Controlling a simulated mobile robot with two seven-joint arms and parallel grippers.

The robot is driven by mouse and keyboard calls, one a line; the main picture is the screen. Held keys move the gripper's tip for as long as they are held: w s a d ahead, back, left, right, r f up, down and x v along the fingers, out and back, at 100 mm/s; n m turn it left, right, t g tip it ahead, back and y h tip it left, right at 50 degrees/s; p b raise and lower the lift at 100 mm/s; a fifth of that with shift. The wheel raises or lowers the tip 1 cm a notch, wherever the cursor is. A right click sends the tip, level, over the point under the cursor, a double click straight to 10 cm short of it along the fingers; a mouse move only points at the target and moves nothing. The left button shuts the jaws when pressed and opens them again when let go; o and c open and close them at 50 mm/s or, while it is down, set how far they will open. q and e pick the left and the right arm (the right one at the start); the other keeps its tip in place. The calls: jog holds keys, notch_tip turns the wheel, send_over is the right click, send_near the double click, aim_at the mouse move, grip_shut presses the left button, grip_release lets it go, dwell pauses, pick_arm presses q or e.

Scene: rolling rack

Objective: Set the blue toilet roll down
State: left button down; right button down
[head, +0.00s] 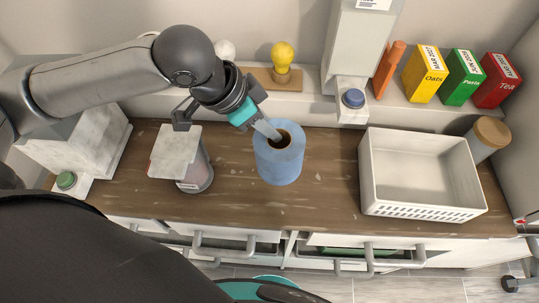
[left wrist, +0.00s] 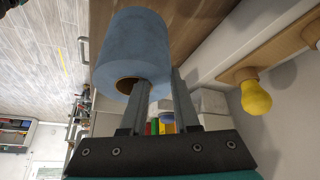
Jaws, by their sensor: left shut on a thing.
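The blue toilet roll (head: 279,165) is upright at the middle of the brown wooden counter (head: 325,205) in the head view. My left gripper (head: 270,130) is shut on the roll's wall from above and behind. In the left wrist view, one finger reaches into the core of the roll (left wrist: 132,45) and the other lies along its outside. I cannot tell whether the roll's bottom touches the counter. My right gripper is not in view.
A yellow bulb (head: 283,54) and food boxes (head: 425,75) are on the back ledge. Counter is clear in front of the roll.

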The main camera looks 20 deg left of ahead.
pick_arm(q)
notch_tip(320, 180, down, 10)
jog(key=shift+b, duration=1)
jog(key=c, duration=0.6)
grip_release()
jog(key=shift+r, duration=0.1)
jog(key=p+v, duration=0.2)
jog(key=v, duration=1)
jog(key=shift+p, duration=0.35)
